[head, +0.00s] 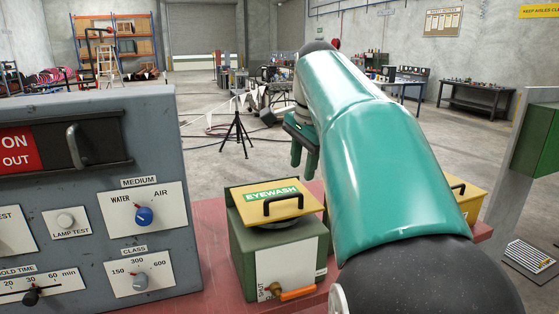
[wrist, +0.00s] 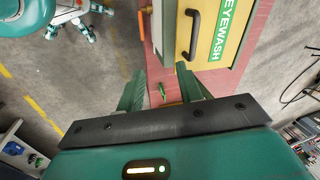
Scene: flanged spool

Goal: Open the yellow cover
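The yellow cover (head: 275,203) lies nearly flat on top of a green box (head: 247,250), with a green EYEWASH label and a black bar handle (head: 294,202). A rounded metal part shows under its front edge. In the wrist view the cover (wrist: 217,74) is at the upper right and its handle (wrist: 193,35) stands beyond the fingers. My gripper (head: 304,160) is above and behind the cover in the head view, fingers pointing down, apart from it. In the wrist view my gripper (wrist: 160,80) has its fingers spread with nothing between them.
An orange lever (head: 297,294) sits low on the box's front. A grey control panel (head: 95,200) stands close on the left. Another yellow item (head: 467,197) with a black handle is partly hidden behind my arm. The red bench (head: 212,240) carries these. A tripod (head: 238,130) stands behind.

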